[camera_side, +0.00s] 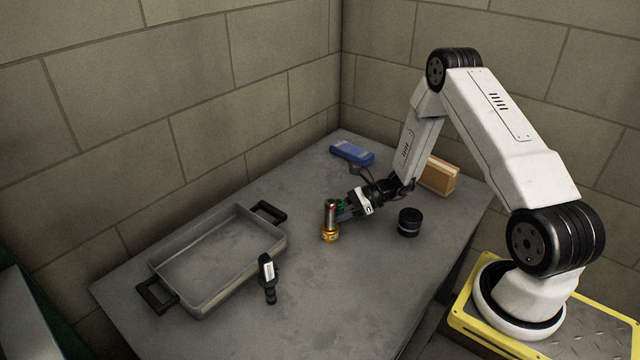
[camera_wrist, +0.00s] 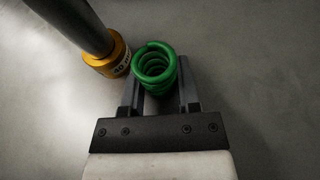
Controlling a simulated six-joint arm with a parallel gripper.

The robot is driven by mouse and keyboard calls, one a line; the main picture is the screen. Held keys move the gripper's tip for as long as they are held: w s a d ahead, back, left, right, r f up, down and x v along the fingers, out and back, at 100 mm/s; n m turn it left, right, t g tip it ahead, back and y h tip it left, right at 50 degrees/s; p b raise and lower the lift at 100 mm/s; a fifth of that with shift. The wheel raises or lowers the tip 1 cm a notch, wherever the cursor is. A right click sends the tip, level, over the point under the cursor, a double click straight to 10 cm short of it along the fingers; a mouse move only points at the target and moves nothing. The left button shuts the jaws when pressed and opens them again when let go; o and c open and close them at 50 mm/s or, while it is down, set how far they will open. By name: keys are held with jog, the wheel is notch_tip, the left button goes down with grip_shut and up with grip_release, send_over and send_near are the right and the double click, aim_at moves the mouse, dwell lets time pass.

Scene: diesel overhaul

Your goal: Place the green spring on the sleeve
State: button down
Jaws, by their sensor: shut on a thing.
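The green spring (camera_wrist: 155,66) is a coil seen from its end in the wrist view, between the two dark fingers of my gripper (camera_wrist: 159,90). My gripper is shut on it. In the side view a bit of the green spring (camera_side: 340,203) shows at the tip of my gripper (camera_side: 346,209). A grey upright cylinder (camera_side: 331,213) with a gold ring (camera_side: 330,236) at its foot stands just left of the gripper; it may be the sleeve. In the wrist view the gold ring (camera_wrist: 106,62) is left of the spring, close beside it. The spring is beside the cylinder, not around it.
A grey tray (camera_side: 165,275) with black handles lies at the left. A black cylinder (camera_side: 409,223) is right of the gripper. A blue object (camera_side: 351,152) and a wooden block (camera_side: 438,176) lie farther back.

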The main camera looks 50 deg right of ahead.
jog(key=shift+r, duration=0.15)
jog(key=shift+r, duration=0.8)
jog(key=s+a+r, duration=0.3)
jog(key=s+r, duration=0.8)
jog(key=s, duration=0.2)
jog(key=shift+s, duration=0.35)
jog(key=shift+a, duration=0.1)
